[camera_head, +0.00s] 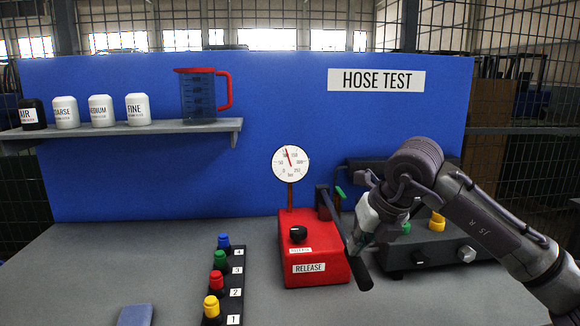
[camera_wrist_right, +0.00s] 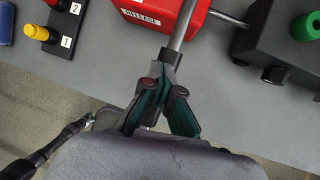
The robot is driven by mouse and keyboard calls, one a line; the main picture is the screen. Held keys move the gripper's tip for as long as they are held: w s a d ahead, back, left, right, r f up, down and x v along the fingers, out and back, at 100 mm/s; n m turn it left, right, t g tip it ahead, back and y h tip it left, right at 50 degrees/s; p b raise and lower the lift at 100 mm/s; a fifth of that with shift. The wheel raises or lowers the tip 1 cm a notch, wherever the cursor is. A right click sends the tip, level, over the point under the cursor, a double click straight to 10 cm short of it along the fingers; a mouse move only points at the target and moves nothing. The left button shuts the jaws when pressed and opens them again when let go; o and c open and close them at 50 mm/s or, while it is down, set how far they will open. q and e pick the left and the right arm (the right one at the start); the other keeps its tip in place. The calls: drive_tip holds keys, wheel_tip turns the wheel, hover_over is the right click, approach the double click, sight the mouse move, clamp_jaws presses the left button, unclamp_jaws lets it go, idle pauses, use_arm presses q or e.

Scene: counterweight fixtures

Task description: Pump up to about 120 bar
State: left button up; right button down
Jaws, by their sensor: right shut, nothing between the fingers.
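The red hand pump (camera_head: 315,262) stands on the bench, with a black knob (camera_head: 298,233) on top and a RELEASE label. Its lever (camera_head: 333,220) slants toward the front right and ends in a dark grip (camera_head: 360,274). The white round gauge (camera_head: 291,163) stands above the pump; its needle points up and slightly left, the figures too small to read surely. My right gripper (camera_head: 358,240) is shut and empty beside the lever. In the right wrist view its fingertips (camera_wrist_right: 168,62) are close to the lever bar (camera_wrist_right: 184,24); contact cannot be told. My left gripper is out of view.
A dark box (camera_head: 430,255) with green and yellow fittings stands right of the pump, behind my right arm. A rack (camera_head: 237,268) with coloured, numbered plugs stands left. A shelf (camera_head: 130,131) holds several jars and a jug (camera_head: 199,96). The bench's left is mostly clear.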

wheel_tip(320, 180, up, 12)
drive_tip(key=p, duration=0.8)
drive_tip(key=shift+p, duration=0.3)
drive_tip(key=shift+w, duration=0.1)
drive_tip(key=shift+r, duration=0.1)
idle(0.5)
